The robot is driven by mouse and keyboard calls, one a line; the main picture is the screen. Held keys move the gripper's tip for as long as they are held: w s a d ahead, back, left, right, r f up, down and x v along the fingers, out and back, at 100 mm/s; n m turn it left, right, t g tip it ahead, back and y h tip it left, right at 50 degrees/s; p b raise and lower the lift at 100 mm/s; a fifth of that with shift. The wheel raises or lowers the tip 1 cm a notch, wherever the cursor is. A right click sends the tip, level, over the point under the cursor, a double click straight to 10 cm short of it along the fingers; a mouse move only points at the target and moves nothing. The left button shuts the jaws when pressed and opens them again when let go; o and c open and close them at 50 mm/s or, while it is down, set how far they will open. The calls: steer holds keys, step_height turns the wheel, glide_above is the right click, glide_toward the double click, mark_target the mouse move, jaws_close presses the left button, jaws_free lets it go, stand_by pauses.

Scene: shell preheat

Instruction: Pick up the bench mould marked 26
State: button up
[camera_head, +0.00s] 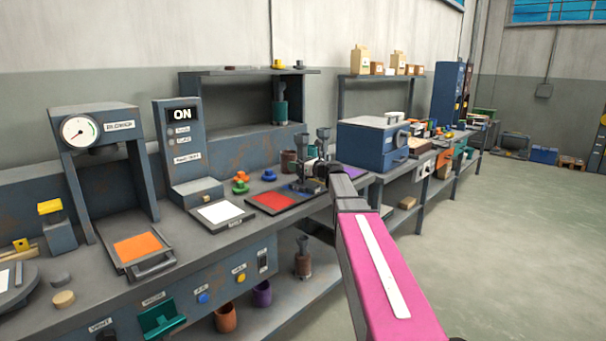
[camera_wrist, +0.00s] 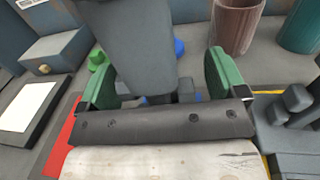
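A dark grey, tapered upright piece, possibly a bench mould (camera_wrist: 130,45), stands between the fingers in the wrist view. No number is readable on it, so I cannot tell whether it is the one marked 26. My gripper (camera_wrist: 160,82) has green fingertips set wide apart. The left fingertip is close to the grey piece, and a clear gap shows at the right one. In the head view my gripper (camera_head: 313,170) is over the bench beside the red plate (camera_head: 273,201), among small dark grey upright shapes. Which of these are moulds is unclear there.
A brown cup (camera_wrist: 237,22) and a green cup (camera_wrist: 303,25) stand behind the gripper. Another dark grey piece (camera_wrist: 290,103) is close at the right. A white plate (camera_head: 221,212), the ON control box (camera_head: 183,150) and a blue oven box (camera_head: 366,145) line the bench.

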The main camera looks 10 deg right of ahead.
steer(key=c, duration=1.2)
steer(key=shift+r, duration=0.1)
steer(key=shift+c, duration=0.2)
